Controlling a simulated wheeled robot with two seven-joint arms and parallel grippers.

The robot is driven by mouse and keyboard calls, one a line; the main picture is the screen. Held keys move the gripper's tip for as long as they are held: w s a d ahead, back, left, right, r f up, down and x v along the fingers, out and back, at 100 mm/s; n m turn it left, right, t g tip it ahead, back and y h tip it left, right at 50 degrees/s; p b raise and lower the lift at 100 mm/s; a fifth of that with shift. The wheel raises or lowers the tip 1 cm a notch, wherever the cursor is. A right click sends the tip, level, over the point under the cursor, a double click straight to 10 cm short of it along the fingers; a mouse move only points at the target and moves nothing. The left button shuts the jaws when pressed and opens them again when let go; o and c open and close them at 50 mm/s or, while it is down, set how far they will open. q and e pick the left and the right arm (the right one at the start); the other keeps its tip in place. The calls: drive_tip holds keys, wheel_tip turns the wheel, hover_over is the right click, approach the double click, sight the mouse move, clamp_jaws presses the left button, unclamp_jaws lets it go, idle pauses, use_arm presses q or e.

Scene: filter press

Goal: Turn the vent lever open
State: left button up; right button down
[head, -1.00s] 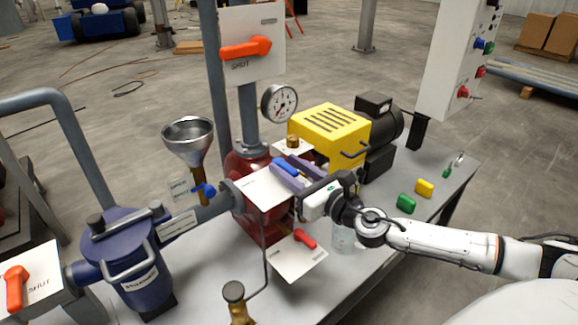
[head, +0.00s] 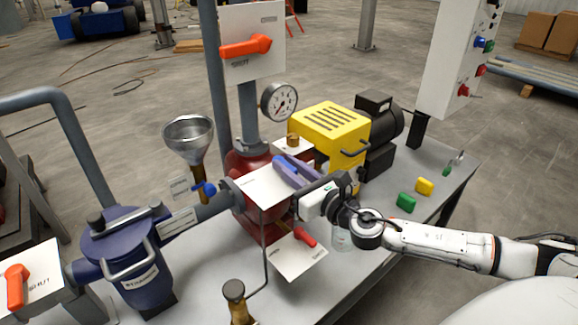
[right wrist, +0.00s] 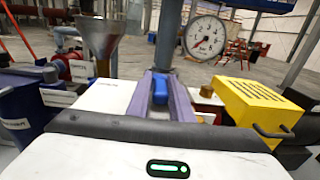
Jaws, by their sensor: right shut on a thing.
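A blue lever (head: 284,161) sits on a white label plate (head: 258,188) above the red pump body. I take it for the vent lever, but the plate's print is too small to read. My right gripper (head: 293,170) reaches in from the right, its purple fingers shut on the lever. In the right wrist view the blue lever (right wrist: 160,88) shows between the two fingers (right wrist: 161,95), pointing away from the wrist. The fingers hide part of it. My left gripper is not in view.
Around it are a pressure gauge (head: 279,102), a yellow motor guard (head: 330,133), a steel funnel (head: 188,140) and a blue strainer (head: 132,258). Orange-red levers stand on an upper plate (head: 252,70), a lower plate (head: 296,262) and at far left (head: 15,287). The bench's right end holds small green and yellow pieces.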

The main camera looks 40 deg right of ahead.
drive_tip(key=shift+a+m+h, duration=0.15)
drive_tip(key=shift+m+h, duration=0.15)
drive_tip(key=shift+h, duration=0.2)
drive_tip(key=shift+w+a+r+m+g+h+b, duration=0.1)
drive_tip(key=shift+w+a+m+g+h+b, duration=0.5)
drive_tip(key=shift+m+g+h, duration=2.05)
drive_tip(key=shift+w+a+f+m+g+h+b, duration=0.1)
drive_tip(key=shift+w+a+m+g+h+b, duration=0.5)
drive_tip(key=shift+m+g+h, duration=2.1)
drive_tip(key=shift+w+a+r+m+g+h+b, duration=0.1)
drive_tip(key=shift+w+a+m+g+h+b, duration=0.5)
drive_tip(key=shift+m+g+h, duration=2.05)
drive_tip(key=shift+s+t+h, duration=0.1)
drive_tip(key=shift+t+h, duration=0.5)
drive_tip(key=shift+t, duration=0.1)
drive_tip(key=shift+r, duration=0.1)
drive_tip(key=c, duration=1.6)
unclamp_jaws()
drive_tip(key=shift+c, duration=0.2)
